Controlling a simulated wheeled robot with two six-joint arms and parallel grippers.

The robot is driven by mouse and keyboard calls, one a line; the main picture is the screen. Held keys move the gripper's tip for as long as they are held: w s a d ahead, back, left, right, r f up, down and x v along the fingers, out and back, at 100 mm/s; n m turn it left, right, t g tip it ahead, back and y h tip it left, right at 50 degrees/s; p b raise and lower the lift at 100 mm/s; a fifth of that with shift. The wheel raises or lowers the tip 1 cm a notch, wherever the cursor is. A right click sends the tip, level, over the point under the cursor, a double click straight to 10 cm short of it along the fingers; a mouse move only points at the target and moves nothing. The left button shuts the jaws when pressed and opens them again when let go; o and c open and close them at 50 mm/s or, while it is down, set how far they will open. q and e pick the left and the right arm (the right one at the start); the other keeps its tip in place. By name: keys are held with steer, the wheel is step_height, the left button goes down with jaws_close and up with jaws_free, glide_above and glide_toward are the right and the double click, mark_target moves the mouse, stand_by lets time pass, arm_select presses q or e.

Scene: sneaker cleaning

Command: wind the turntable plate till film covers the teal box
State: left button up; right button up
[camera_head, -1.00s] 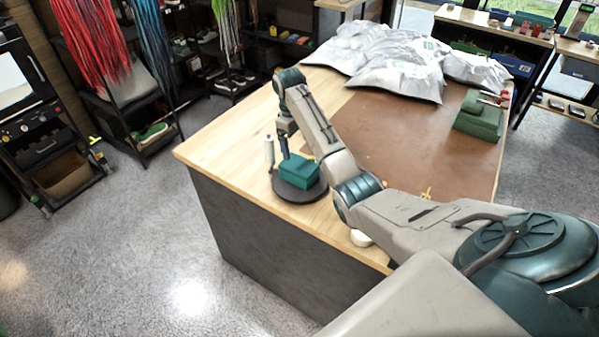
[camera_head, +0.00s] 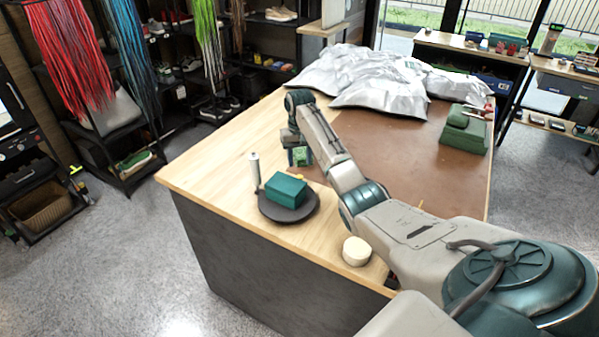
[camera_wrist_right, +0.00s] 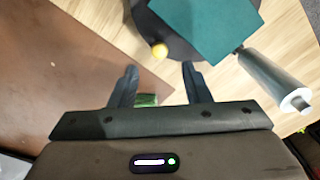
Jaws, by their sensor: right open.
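The teal box (camera_head: 285,188) lies on the dark round turntable plate (camera_head: 290,216) near the table's left edge. In the right wrist view the box (camera_wrist_right: 208,25) and plate (camera_wrist_right: 148,22) are at the top. No film shows on the box's visible faces. The film roll (camera_head: 255,172) stands upright beside the plate; it also shows in the wrist view (camera_wrist_right: 272,80). A yellow knob (camera_wrist_right: 160,50) is at the plate's rim. My right gripper (camera_wrist_right: 159,68) is open and empty, its fingertips just short of the knob and pointing towards it. My left gripper is not in view.
A round cream object (camera_head: 356,251) sits at the table's front edge. Crumpled silver bags (camera_head: 370,80) and a green box (camera_head: 464,130) are at the back on the brown mat (camera_head: 390,145). A small green thing (camera_wrist_right: 147,99) shows behind the fingers.

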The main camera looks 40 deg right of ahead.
mark_target(300, 176)
step_height(300, 176, down, 6)
steer(key=shift+r+p, duration=0.2)
steer(key=shift+p, duration=0.55)
steer(key=shift+f, duration=0.55)
jaws_close()
